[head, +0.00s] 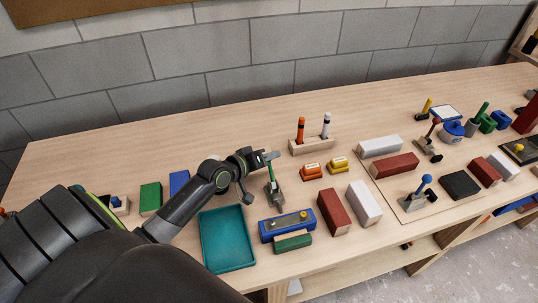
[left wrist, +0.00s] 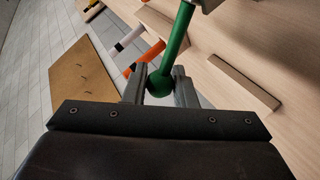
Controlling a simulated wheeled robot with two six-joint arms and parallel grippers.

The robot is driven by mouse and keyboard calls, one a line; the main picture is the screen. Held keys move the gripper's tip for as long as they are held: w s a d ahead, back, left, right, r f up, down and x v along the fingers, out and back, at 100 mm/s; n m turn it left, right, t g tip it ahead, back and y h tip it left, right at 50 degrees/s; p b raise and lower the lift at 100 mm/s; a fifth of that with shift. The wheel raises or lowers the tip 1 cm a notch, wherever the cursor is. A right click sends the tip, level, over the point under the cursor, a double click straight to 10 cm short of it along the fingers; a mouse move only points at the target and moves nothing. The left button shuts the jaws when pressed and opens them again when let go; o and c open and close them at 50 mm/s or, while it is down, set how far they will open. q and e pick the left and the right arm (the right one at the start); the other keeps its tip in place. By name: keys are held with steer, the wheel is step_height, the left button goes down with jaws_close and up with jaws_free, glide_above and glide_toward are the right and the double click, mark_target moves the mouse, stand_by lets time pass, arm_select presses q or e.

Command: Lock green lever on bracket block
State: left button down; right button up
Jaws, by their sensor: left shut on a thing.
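The green lever (head: 269,174) stands nearly upright on its small grey bracket block (head: 275,199), at the middle of the table behind the blue box. In the left wrist view the green lever (left wrist: 178,40) ends in a round green knob (left wrist: 159,84), which sits between the two fingers. My left gripper (head: 270,157) is at the top of the lever and is shut on the knob. The bracket block is only partly visible, at the top edge of the left wrist view (left wrist: 208,4). My right gripper is not in view.
A teal tray (head: 228,264) and a blue box (head: 275,230) lie in front of the bracket. A wooden holder (head: 312,147) with orange and white markers stands behind it. Orange (head: 312,171) and yellow (head: 338,165) pieces lie to its right. Red-knobbed and blue-knobbed levers stand farther right.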

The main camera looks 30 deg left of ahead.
arm_select(q)
steer(key=shift+w+a+f+n, duration=0.15)
steer(key=shift+a+f+n, duration=0.05)
steer(key=shift+n, duration=0.1)
steer(key=shift+a+f+b, duration=0.15)
steer(key=shift+f+b, duration=0.15)
steer(key=shift+f, duration=0.15)
steer(key=shift+w, duration=0.1)
steer(key=c, duration=1.2)
jaws_free()
steer(key=shift+a, duration=0.1)
steer(key=shift+c, duration=0.2)
step_height(320, 180, up, 10)
steer(key=p, duration=1)
